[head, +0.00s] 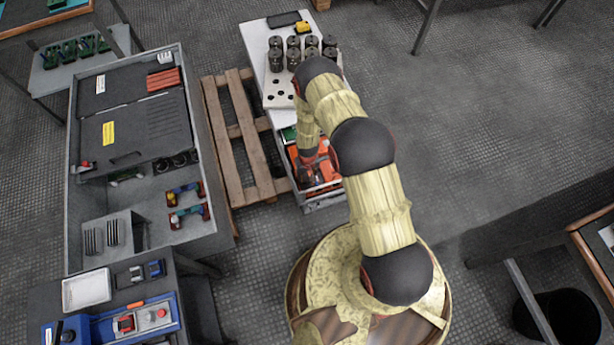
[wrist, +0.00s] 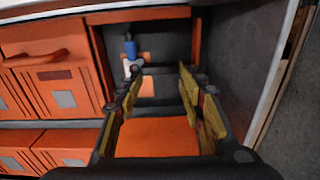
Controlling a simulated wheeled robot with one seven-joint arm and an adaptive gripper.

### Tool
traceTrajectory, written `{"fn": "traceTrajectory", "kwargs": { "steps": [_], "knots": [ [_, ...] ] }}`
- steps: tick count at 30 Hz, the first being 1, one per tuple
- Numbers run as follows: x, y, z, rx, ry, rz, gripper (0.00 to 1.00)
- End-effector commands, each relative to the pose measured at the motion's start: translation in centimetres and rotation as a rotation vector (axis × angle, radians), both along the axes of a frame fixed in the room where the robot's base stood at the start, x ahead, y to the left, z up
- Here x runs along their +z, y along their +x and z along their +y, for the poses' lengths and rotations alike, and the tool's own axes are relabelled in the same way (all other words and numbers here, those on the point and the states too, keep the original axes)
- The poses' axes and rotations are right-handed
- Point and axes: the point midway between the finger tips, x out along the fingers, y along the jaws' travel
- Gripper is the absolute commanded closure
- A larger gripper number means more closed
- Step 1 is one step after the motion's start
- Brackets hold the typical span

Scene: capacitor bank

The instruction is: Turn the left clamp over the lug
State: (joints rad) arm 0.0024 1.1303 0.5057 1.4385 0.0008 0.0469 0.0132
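My gripper (wrist: 160,80) is open in the wrist view, its two yellow-padded fingers apart with nothing held between them. Beyond the left fingertip stands a small blue-topped part (wrist: 130,48) on a pale metal piece (wrist: 133,66); it may be a clamp, but I cannot tell for sure. An orange block (wrist: 157,137) lies below and between the fingers. In the head view my gripper (head: 312,172) is low over the orange units (head: 325,165) at the near end of the narrow bench. I cannot make out the lug.
Orange boxes (wrist: 62,88) fill the left of the wrist view, one with an orange bar (wrist: 35,58) on top. A grey wall (wrist: 232,75) rises close on the right. In the head view, dark cylinders (head: 292,60) stand farther along the bench, beside a wooden pallet (head: 235,140).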

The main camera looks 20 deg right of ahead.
Motion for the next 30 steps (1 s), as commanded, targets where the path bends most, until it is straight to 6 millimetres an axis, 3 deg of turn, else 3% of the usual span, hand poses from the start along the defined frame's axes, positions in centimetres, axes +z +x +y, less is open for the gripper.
{"fn": "traceTrajectory", "kwargs": {
  "steps": [1, 6, 19, 30],
  "knots": [
    [-0.7, -2.5, 0.0, -0.004, 0.000, 0.044, 0.53],
    [-0.7, -2.4, 0.0, -0.003, 0.000, 0.043, 0.45],
    [-0.2, -1.4, 0.0, 0.001, 0.000, 0.026, 0.45],
    [3.9, -1.4, 0.0, 0.000, 0.000, 0.027, 0.45]
  ]
}}
